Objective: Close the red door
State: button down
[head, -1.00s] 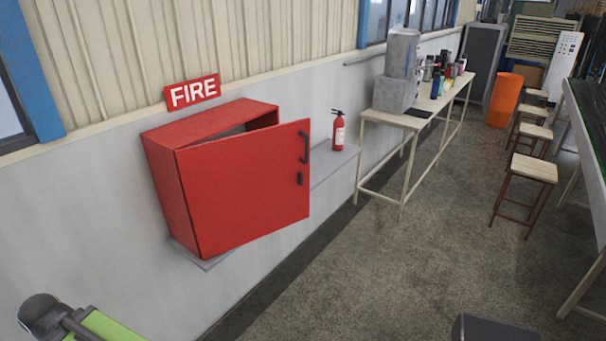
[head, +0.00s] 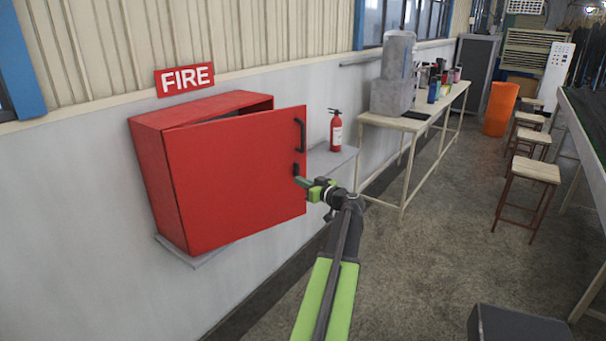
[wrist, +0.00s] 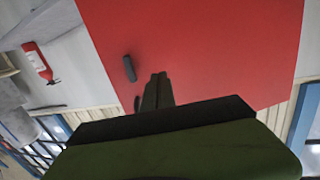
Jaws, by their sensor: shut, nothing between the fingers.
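The red door (head: 238,175) of the red fire cabinet (head: 150,172) stands partly open, its free right edge swung out from the wall. A dark gap shows along the top. The door carries a black handle (head: 299,135) and a smaller black latch (head: 296,170) near its right edge. My gripper (head: 300,182) is shut and empty at the door's right edge, close to the latch. In the wrist view the shut fingers (wrist: 158,80) are before the red door (wrist: 190,50), beside the black latch (wrist: 129,68). I cannot tell whether they touch the door.
A fire extinguisher (head: 335,131) stands on a ledge (head: 325,160) right of the cabinet. A long table (head: 430,118) with a grey machine (head: 393,78) and bottles runs along the wall. Stools (head: 530,172) stand at the right. The floor between is clear.

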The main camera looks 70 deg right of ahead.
aim_at(299, 160)
jog(key=s+d+r+m+h, duration=0.1)
jog(key=s+d+h, duration=0.25)
jog(key=s, duration=0.45)
jog(key=shift+y, duration=0.45)
jog(key=x, duration=1.4)
jog(key=shift+w+d+f, duration=0.1)
jog(key=shift+d+f, duration=0.1)
jog(key=shift+d, duration=0.1)
jog(key=shift+w, duration=0.1)
